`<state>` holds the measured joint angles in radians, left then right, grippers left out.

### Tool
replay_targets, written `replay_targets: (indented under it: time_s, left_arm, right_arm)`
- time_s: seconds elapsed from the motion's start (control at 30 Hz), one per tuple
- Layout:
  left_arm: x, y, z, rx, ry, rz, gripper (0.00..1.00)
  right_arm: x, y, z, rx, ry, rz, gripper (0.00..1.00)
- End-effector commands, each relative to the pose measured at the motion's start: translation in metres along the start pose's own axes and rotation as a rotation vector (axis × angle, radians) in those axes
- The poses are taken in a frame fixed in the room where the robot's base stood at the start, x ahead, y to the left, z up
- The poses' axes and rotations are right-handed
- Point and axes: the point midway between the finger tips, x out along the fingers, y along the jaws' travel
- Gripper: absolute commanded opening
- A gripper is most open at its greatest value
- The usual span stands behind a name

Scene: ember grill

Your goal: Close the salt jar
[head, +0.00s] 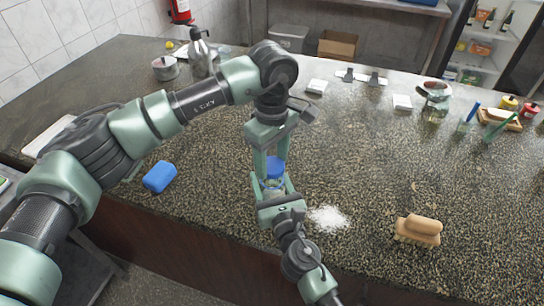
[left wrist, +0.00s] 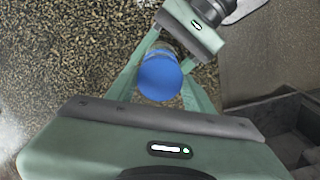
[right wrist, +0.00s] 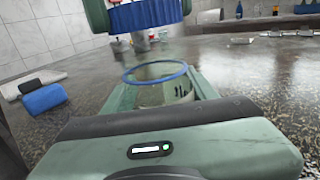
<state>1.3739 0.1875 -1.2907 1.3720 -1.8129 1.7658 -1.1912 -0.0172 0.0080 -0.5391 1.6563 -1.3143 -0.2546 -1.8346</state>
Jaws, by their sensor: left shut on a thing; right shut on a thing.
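The salt jar (right wrist: 165,92) is clear glass with a blue ring at its open mouth and dark writing on its side. My right gripper (head: 273,187) is shut on the jar from the front side and the jar stands upright. The blue ribbed lid (right wrist: 146,14) is in my left gripper (head: 271,160), which points down and is shut on it. The right wrist view shows the lid above the jar mouth with a gap between them. In the left wrist view the lid (left wrist: 160,76) covers most of the jar.
A white spill of salt (head: 328,218) lies right of the jar. A metal kettle (head: 203,55) and a pot (head: 165,68) stand at the back left. The counter's middle right is clear.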

Motion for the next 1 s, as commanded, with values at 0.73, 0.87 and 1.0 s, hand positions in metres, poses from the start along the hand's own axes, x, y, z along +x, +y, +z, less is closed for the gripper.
replay_targets:
  time_s: [0.73,0.87,1.0]
  left_arm:
    - [0.018,0.0,0.0,0.0,0.0,0.0,0.15]
    - [0.018,0.0,0.0,0.0,0.0,0.0,0.15]
    - [0.018,0.0,0.0,0.0,0.0,0.0,0.15]
  right_arm:
    - [0.0,0.0,0.0,0.0,0.001,0.0,0.0]
    - [0.0,0.0,-0.001,0.001,0.001,0.0,0.0]
    - [0.0,0.0,-0.001,0.001,0.001,0.0,0.0]
